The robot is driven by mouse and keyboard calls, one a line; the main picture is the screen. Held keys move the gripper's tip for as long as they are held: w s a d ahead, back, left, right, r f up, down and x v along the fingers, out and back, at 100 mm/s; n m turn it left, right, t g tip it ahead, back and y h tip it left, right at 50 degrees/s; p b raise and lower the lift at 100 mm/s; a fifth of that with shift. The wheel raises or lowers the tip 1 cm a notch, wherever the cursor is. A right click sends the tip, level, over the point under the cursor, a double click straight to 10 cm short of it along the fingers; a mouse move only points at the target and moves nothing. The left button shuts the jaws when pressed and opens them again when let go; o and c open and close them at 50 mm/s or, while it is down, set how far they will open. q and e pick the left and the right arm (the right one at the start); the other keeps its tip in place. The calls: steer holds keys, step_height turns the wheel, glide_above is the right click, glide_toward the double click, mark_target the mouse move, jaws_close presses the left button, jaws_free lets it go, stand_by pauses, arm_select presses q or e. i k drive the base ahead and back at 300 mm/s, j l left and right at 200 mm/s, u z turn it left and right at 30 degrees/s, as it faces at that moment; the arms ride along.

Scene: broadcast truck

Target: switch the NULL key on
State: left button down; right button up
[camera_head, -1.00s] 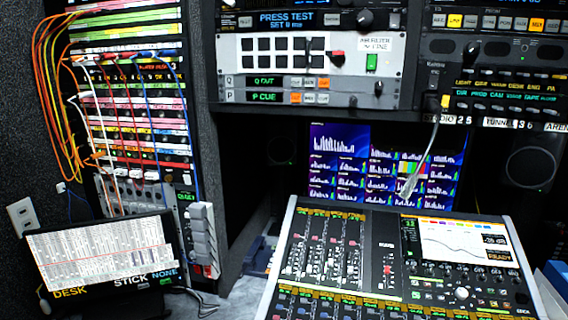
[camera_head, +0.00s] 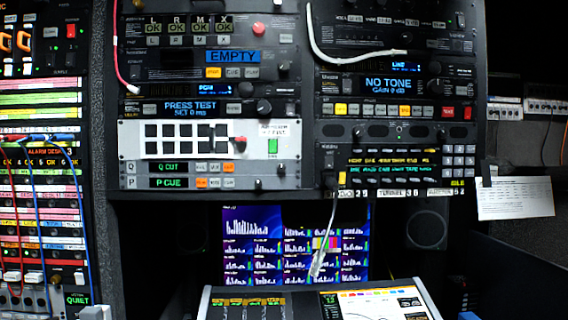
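No key with a readable NULL label shows in the head view; most key labels are too small to read. Rows of keys sit on the rack panels. One key row (camera_head: 390,109) lies under the NO TONE display (camera_head: 388,84), with some keys lit yellow and red ones at the right. Another panel has a PRESS TEST display (camera_head: 190,107) with a round knob (camera_head: 264,107). Above it, an EMPTY display (camera_head: 232,56) has an orange-lit key (camera_head: 213,73) below.
A mixing desk (camera_head: 318,306) stands at bottom centre, cut off by the frame. A patch bay (camera_head: 45,215) with cables is at left. A paper sheet (camera_head: 516,198) hangs at right.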

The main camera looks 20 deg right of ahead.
mark_target(431, 44)
steer(key=z, duration=1.35)
steer(key=i+l, duration=0.2)
steer(key=l, duration=0.2)
steer(key=i+l+z, duration=0.1)
steer(key=l, duration=0.35)
steer(key=i+l, duration=0.25)
steer(key=l, duration=0.15)
steer(key=i+l, duration=0.2)
steer(key=l, duration=0.2)
steer(key=z, duration=0.05)
